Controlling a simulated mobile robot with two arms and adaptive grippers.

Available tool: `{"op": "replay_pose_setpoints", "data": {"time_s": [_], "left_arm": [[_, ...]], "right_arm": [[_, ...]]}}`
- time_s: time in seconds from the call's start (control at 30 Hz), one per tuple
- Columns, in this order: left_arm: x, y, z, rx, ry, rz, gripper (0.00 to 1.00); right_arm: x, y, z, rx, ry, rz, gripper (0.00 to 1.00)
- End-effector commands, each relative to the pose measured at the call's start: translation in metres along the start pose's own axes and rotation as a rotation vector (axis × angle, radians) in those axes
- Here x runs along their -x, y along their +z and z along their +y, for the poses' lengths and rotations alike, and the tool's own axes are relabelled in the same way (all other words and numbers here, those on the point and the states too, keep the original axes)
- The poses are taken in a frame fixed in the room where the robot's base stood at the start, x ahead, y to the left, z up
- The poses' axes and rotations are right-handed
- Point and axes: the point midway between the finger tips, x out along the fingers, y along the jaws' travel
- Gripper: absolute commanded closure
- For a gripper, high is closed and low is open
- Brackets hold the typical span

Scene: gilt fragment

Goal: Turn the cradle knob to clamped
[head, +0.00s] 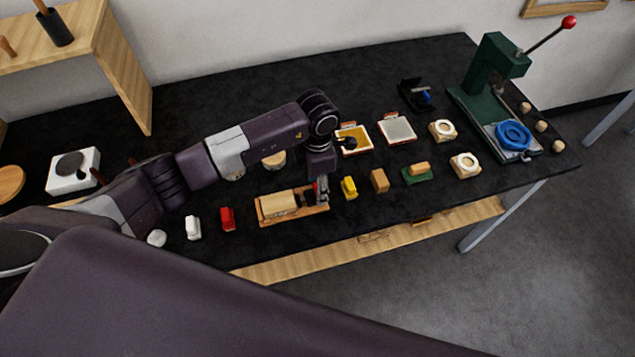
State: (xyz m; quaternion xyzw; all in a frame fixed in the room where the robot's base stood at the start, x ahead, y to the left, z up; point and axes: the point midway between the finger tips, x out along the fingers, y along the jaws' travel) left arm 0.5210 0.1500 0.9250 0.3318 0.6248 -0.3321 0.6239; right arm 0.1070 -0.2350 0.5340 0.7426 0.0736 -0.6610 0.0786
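A wooden cradle (305,212) lies on the black bench near its front edge, with a pale block (279,204) resting on it. My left arm reaches in from the left, and my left gripper (322,190) points down at the cradle's right end. The gripper covers that end, so the knob and its setting cannot be made out. A small bit of red shows beside the fingers. Whether the fingers are open or shut, or touch the knob, is too small to tell. My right gripper is not in view.
A yellow block (349,188) stands close right of the gripper, then a tan block (380,181). Red (228,219) and white (193,228) pieces stand left of the cradle. Trays (397,130) lie behind. A green press (487,85) stands at the far right.

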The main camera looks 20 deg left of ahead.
Motion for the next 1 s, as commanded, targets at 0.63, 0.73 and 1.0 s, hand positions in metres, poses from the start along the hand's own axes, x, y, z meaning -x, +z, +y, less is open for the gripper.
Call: {"op": "replay_pose_setpoints", "data": {"time_s": [0.63,0.73,1.0], "left_arm": [[0.0,0.0,0.0,0.003,0.0,0.0,0.94],[0.0,0.0,0.0,0.014,0.001,0.0,0.94],[-0.001,0.0,0.001,0.126,0.0,0.0,0.94]], "right_arm": [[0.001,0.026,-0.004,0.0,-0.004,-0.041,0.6],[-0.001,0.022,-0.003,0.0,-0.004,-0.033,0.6],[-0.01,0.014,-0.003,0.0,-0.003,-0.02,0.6]]}}
